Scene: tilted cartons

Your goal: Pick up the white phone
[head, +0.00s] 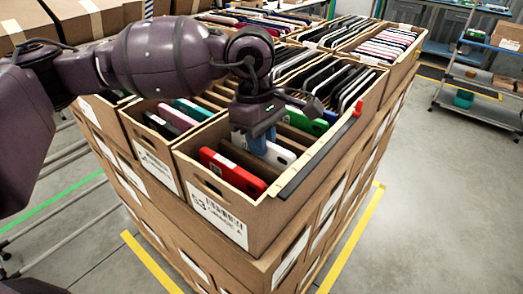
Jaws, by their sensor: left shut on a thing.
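My left gripper (258,142) reaches down into the front carton (215,205) and is shut on the white phone (276,152). The white phone stands on edge in the carton, behind a red phone (232,172). Its lower part is hidden by the red phone and the carton. I cannot tell whether it is raised off the carton floor. My right gripper does not show.
A green phone (305,121) stands behind the white one. A carton at left holds pink (178,117) and teal phones (192,110). Several cartons of dark phones lie behind. A dark bar (318,152) runs along the right carton edge.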

